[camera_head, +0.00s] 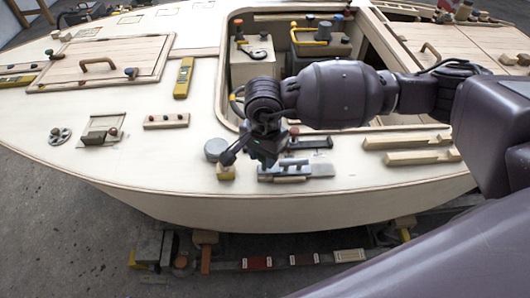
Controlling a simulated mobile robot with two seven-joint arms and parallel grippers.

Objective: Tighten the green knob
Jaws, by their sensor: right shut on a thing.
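My right gripper (266,158) comes in from the right and points down at the near edge of the pale plywood deck (340,185). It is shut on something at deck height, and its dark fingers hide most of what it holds. A small bit of green shows among the fingers, which I take to be the green knob (257,148); its shape and seating cannot be made out. A grey round cap (216,148) and a yellow block (226,173) are just left of the gripper. A grey latch plate (292,172) is just right of it. My left gripper is out of view.
Two wooden strips (405,157) lie right of the latch plate. The open cockpit (255,60) lies behind my arm.

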